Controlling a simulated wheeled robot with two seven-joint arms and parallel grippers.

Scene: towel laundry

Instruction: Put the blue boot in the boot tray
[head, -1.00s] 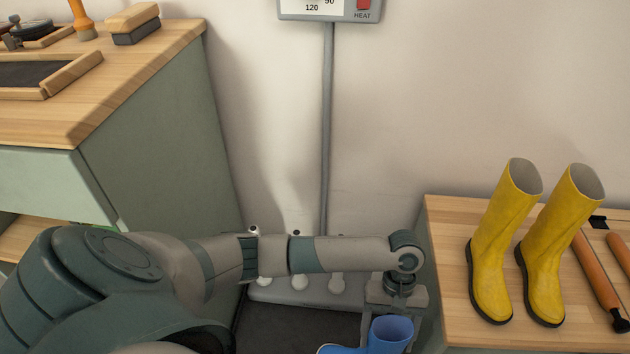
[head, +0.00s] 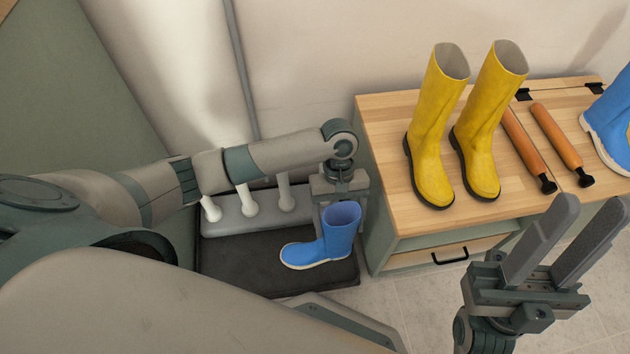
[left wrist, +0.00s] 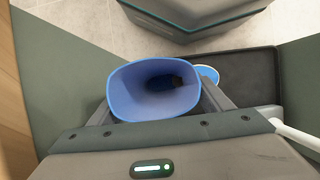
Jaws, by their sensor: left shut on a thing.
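A blue boot (head: 338,230) with a pale sole is upright over the dark boot tray (head: 235,262) on the floor, its toe pointing left. My left gripper (head: 336,196) is shut on the boot's shaft from above. I cannot tell whether the sole touches the tray. In the left wrist view the boot's open top (left wrist: 155,90) sits between my fingers, and the tray (left wrist: 250,75) shows to its right. My right gripper (head: 572,235) is open and empty at the lower right, in front of the bench.
A grey rack with white pegs (head: 250,205) stands at the tray's back. A green cabinet (head: 80,100) is at the left.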

